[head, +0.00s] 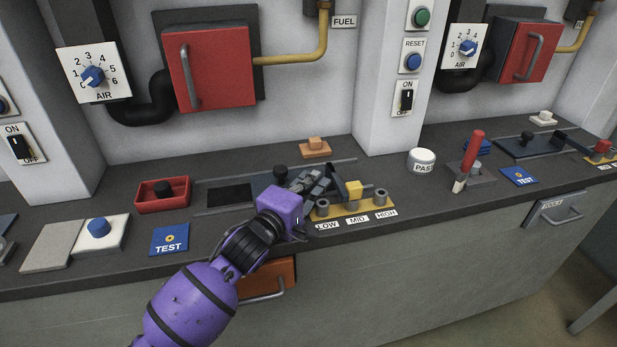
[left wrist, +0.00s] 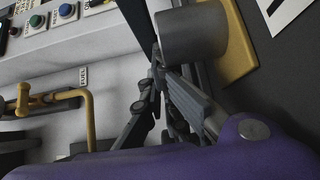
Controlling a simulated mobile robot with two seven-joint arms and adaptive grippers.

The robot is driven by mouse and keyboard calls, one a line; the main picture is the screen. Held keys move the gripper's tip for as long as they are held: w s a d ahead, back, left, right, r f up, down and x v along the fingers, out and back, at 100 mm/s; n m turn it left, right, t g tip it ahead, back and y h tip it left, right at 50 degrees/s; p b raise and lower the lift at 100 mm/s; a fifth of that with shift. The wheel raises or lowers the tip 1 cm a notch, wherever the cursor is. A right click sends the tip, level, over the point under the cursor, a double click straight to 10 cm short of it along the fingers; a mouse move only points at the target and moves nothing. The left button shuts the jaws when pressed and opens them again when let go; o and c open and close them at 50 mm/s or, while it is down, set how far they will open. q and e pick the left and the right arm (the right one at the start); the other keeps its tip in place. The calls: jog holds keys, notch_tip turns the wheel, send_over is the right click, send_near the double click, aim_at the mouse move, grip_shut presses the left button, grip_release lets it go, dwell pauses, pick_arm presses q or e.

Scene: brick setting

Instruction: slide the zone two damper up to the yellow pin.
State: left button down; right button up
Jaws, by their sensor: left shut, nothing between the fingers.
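The damper in the middle station is a dark slide in a rail, with a black knob (head: 280,173) and an upright dark plate (head: 338,182) at its right end. A yellow block-shaped pin (head: 354,188) stands at MID on the yellow strip (head: 340,211), right of the plate. Grey posts stand at LOW (head: 323,207) and HIGH (head: 380,197). My left gripper (head: 318,181) is shut and empty over the slide, between knob and plate. In the left wrist view its fingers (left wrist: 160,75) are beside a grey post (left wrist: 193,36); contact cannot be told. My right gripper is out of view.
A red tray (head: 163,196) with a black knob and a blue TEST plate (head: 170,240) lie left of my arm. An orange block (head: 315,147) sits behind the rail. A white PAST button (head: 422,160) and a red lever (head: 473,152) stand to the right.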

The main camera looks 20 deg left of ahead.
pick_arm(q)
jog(key=shift+d+r, duration=0.15)
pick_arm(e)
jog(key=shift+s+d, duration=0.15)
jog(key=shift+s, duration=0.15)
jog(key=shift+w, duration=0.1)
